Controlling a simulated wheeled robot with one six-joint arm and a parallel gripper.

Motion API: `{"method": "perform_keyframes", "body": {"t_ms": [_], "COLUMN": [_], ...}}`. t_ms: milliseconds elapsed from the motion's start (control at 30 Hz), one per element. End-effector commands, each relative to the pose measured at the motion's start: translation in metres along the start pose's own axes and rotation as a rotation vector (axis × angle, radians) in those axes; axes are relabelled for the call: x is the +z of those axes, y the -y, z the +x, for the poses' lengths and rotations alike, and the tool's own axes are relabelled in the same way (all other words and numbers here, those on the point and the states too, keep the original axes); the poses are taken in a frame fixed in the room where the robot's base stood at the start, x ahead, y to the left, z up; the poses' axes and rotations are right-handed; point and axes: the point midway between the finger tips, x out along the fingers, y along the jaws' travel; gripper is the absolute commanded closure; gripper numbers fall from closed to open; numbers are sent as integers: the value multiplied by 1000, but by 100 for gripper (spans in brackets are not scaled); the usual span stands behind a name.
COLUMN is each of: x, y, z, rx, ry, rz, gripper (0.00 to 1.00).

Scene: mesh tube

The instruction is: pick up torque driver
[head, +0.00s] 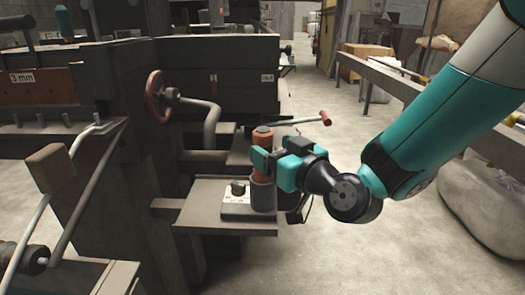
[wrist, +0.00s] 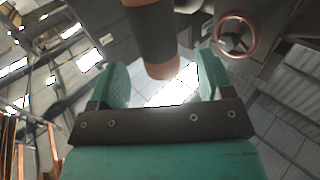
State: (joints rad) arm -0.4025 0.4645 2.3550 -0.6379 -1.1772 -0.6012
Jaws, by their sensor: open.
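The torque driver (head: 263,194) stands upright on a small grey shelf, with an orange upper body and a dark grey lower part. In the wrist view the driver (wrist: 152,32) shows as a dark barrel with an orange-brown end, between and just beyond my fingers. My gripper (head: 262,158) reaches in from the right at the height of the orange part. My gripper (wrist: 161,70) is open, one green finger on each side of the driver, with visible gaps. In the head view the gripper hides part of the driver.
The shelf (head: 196,210) juts from a dark machine and also bears a white-and-black box with a knob (head: 238,200) just left of the driver. A red-tipped lever (head: 303,121) sticks out behind the gripper. A red handwheel (head: 160,97) is at the left. Floor is clear below.

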Motion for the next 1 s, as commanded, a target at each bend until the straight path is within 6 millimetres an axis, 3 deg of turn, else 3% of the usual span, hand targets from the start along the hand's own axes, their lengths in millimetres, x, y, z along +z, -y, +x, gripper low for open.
{"method": "perform_keyframes", "body": {"t_ms": [167, 500, 800, 1000], "x": [-2, -3, 1, 1], "y": [0, 0, 0, 0], "z": [11, 53, 57, 57], "rx": [-1, -2, 0, 0], "ry": [1, 0, 0, 0], "rz": [1, 1, 1, 1], "gripper": [27, 27, 27, 73]}}
